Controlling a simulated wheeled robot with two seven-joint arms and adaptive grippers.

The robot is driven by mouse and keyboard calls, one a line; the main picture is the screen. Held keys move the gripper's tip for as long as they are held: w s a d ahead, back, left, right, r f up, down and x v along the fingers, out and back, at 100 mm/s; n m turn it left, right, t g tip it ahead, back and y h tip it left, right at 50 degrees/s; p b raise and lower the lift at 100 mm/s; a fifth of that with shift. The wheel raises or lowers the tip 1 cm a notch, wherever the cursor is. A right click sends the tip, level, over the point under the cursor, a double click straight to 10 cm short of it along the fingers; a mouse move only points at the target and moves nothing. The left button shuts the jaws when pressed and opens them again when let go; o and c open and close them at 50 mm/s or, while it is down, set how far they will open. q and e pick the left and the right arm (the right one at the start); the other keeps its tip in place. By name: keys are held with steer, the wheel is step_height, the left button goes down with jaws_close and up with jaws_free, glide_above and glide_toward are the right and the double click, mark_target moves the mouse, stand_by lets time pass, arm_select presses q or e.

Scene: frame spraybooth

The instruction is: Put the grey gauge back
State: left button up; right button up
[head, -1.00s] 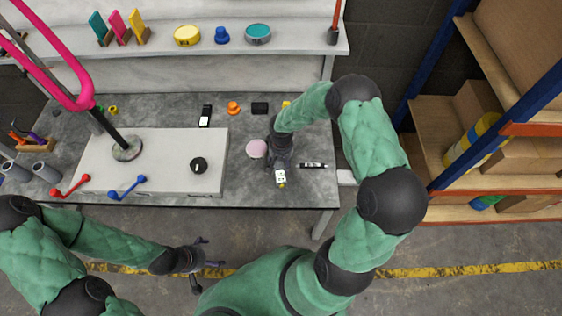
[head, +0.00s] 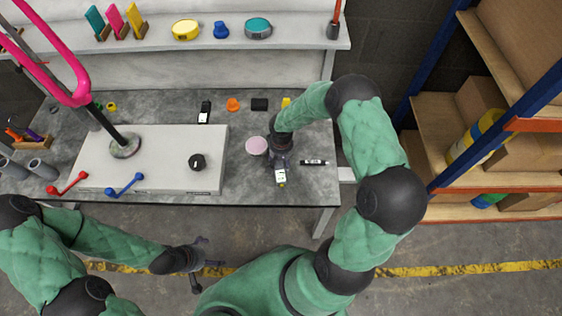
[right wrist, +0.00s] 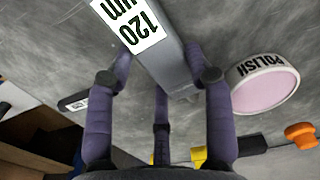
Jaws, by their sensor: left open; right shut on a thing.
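The grey gauge (right wrist: 172,62) has a white label reading "120 um" and lies between the fingers of my right gripper (right wrist: 160,75) in the right wrist view. In the head view the right gripper (head: 280,163) points down over the right part of the grey bench, shut on the gauge (head: 281,175), whose white label shows below the fingers. I cannot tell whether the gauge touches the bench top. My left gripper (head: 197,264) is open and empty in front of the bench, above the floor.
A pink-topped POLISH tin (head: 256,146) stands close left of the right gripper. A small black labelled bar (head: 314,162) lies to its right. A black labelled gauge (head: 204,112), orange piece (head: 233,105) and black box (head: 259,104) stand behind. A white slab (head: 160,175) fills the bench's left.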

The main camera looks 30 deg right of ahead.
steer(key=shift+f+b, duration=0.35)
steer(key=shift+f, duration=0.05)
steer(key=o, duration=1.3)
steer(key=shift+o, duration=0.2)
step_height(320, 180, up, 12)
